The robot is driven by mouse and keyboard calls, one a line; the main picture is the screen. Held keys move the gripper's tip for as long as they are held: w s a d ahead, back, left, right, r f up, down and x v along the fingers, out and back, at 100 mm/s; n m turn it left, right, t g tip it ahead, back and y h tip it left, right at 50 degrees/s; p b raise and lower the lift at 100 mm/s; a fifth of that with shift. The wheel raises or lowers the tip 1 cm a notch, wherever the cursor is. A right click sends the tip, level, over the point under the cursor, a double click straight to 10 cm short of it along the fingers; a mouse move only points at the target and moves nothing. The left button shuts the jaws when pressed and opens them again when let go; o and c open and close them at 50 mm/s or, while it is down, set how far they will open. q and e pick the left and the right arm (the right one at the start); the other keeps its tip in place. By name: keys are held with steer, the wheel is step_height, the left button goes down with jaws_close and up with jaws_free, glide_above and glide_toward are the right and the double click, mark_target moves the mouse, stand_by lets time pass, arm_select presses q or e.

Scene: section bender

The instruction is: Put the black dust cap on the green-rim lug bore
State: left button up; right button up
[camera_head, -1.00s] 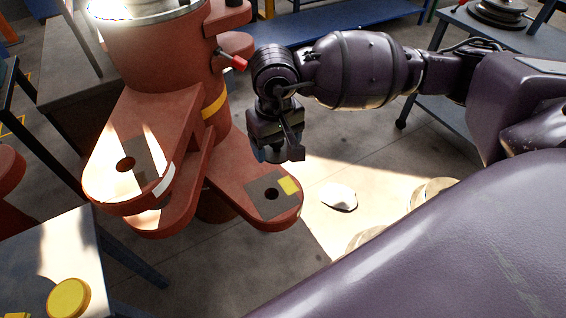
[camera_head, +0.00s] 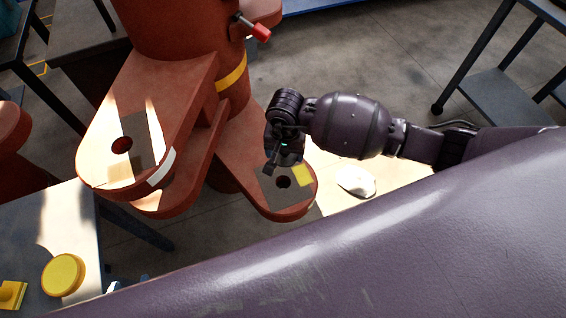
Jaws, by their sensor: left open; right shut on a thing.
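My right gripper (camera_head: 272,165) hangs just above the back edge of the lower orange lug (camera_head: 245,165). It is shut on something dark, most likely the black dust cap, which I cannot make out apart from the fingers. The lower lug has a dark grey plate, a yellow patch (camera_head: 303,176) and a bore (camera_head: 284,181), just right of and in front of the gripper. The upper lug (camera_head: 100,165) has another bore (camera_head: 122,145). No green rim can be made out on either bore. Small parts of my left gripper (camera_head: 128,284) show at the lower left, apart and empty.
A table (camera_head: 60,225) at the lower left holds a round yellow knob (camera_head: 63,275) and a yellow block (camera_head: 12,294). A red-tipped handle (camera_head: 258,31) sticks out of the orange column. A white object (camera_head: 356,181) lies on the floor. My own arm link fills the lower right.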

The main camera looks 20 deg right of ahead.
mark_target(283, 160)
steer(key=shift+m, duration=0.6)
steer(key=f, duration=0.1)
steer(key=s+f, duration=0.1)
steer(key=f, duration=0.1)
steer(key=a+f, duration=0.1)
steer(key=shift+s+f, duration=0.15)
steer(key=shift+f, duration=0.1)
steer(key=shift+f+b, duration=1.15)
steer(key=shift+f, duration=1.75)
